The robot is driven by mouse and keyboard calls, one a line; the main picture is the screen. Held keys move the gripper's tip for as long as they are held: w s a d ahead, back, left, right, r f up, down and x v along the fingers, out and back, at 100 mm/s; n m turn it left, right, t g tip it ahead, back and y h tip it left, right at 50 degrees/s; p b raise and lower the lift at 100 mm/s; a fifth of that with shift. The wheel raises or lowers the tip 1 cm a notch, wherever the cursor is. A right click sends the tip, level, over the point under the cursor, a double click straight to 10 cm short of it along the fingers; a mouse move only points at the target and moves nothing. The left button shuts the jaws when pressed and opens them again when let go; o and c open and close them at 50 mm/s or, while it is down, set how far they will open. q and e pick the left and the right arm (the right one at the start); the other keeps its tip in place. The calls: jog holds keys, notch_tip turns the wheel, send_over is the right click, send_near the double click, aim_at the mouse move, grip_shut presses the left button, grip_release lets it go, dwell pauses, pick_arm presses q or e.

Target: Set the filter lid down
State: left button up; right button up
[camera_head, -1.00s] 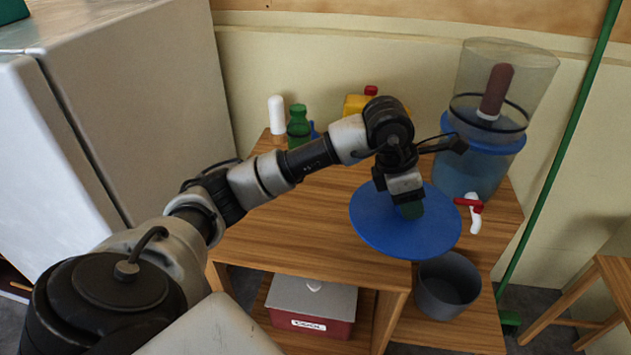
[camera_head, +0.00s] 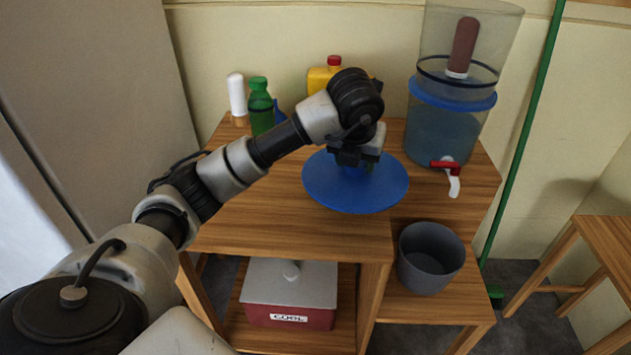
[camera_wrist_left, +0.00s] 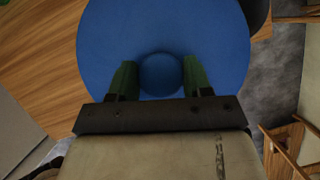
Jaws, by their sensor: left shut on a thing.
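The filter lid (camera_head: 330,190) is a flat blue disc with a round knob (camera_wrist_left: 160,75) in its middle. It lies level over the wooden tabletop in the head view. Its right part reaches to the top's right side. I cannot tell whether it touches the wood. My left gripper (camera_head: 357,160) points down over the lid and is shut on its knob. In the left wrist view the green fingers (camera_wrist_left: 158,63) stand on either side of the knob. The water filter (camera_head: 440,130), clear above with a brown candle inside, stands open-topped at the back right. My right gripper is not in view.
A grey bucket (camera_head: 430,282) stands on the lower shelf at right. A green bottle (camera_head: 261,110), a white-topped bottle (camera_head: 236,95) and a yellow container (camera_head: 320,80) stand at the back. The tabletop (camera_head: 270,225) is clear at front left. A red cool box (camera_head: 290,312) sits below.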

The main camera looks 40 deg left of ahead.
aim_at(323, 168)
pick_arm(q)
jog(key=s+a+f, duration=0.1)
jog(key=a, duration=0.1)
jog(key=a+f, duration=0.1)
jog(key=a, duration=0.1)
jog(key=s+a+f, duration=0.1)
jog(key=a+f, duration=0.1)
jog(key=shift+s, duration=0.3)
notch_tip(323, 168, down, 4)
jog(key=shift+r+b, duration=0.1)
jog(key=shift+b, duration=0.35)
jog(key=o, duration=1)
jog(key=shift+c, duration=0.2)
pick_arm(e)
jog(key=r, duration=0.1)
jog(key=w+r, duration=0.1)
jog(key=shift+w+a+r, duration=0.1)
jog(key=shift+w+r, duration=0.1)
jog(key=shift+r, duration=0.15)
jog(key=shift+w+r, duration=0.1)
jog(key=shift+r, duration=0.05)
pick_arm(q)
jog(key=p+v, duration=0.1)
jog(key=v, duration=1.1)
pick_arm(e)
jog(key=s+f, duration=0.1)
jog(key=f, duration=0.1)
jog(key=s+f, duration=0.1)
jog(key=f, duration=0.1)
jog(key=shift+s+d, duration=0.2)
